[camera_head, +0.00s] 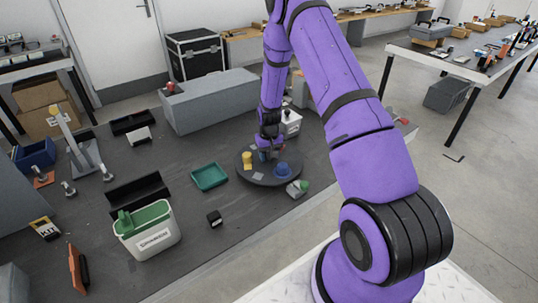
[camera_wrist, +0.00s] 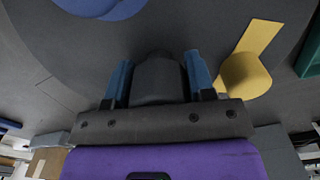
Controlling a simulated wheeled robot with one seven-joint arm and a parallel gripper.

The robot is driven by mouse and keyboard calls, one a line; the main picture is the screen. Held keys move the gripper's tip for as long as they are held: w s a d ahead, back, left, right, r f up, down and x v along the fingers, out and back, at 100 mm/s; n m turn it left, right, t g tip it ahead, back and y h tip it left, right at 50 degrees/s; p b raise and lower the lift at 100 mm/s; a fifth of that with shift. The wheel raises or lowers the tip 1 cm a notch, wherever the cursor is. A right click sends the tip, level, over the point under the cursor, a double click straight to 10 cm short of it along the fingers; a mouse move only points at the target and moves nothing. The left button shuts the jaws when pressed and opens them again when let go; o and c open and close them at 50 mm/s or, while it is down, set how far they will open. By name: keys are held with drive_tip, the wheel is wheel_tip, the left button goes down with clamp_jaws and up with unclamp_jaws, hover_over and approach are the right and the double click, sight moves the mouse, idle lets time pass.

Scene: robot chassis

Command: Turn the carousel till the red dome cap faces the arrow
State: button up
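The carousel is a dark round disc (camera_head: 252,178) on the table, and its surface fills much of the wrist view (camera_wrist: 60,60). My gripper (camera_head: 267,152) points down over the disc. In the wrist view its blue-padded fingers (camera_wrist: 158,78) stand apart on either side of a dark grey rounded form; whether they grip it is unclear. I cannot make out the red dome cap or the arrow.
A grey-and-green piece (camera_head: 298,188) stands at the disc's front right edge. A green tray (camera_head: 209,176) lies to the left, a small black block (camera_head: 215,219) in front. A long grey box (camera_head: 212,102) and a white box (camera_head: 290,122) stand behind.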

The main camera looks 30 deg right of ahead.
drive_tip(key=c, duration=0.7)
drive_tip(key=shift+m, duration=11.6)
drive_tip(key=shift+w+m, duration=0.1)
drive_tip(key=shift+m, duration=0.3)
